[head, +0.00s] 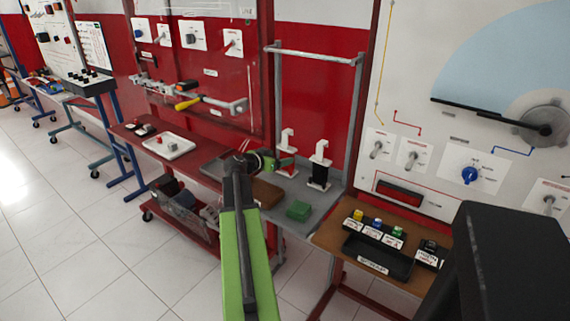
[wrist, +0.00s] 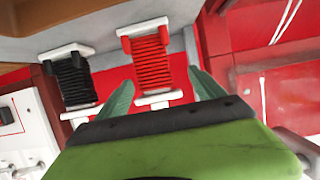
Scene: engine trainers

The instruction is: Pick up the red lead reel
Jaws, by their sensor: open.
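The red lead reel (wrist: 151,62), red cord wound on a white holder, is ahead of my gripper (wrist: 161,77) in the wrist view. My gripper is open, with one green finger on each side of the reel's near end. I cannot tell whether either finger touches it. In the head view my gripper (head: 268,161) is at the left white holder (head: 287,138), and the red reel is hard to make out there against the red panel. A black lead reel (wrist: 75,80) is to the left in the wrist view; it also shows in the head view (head: 320,174).
A green block (head: 299,210) and a brown box (head: 266,194) lie on the grey shelf below. A brown bench (head: 330,238) with a black tray (head: 378,257) stands to the right. A red bench with a white tray (head: 168,146) is to the left.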

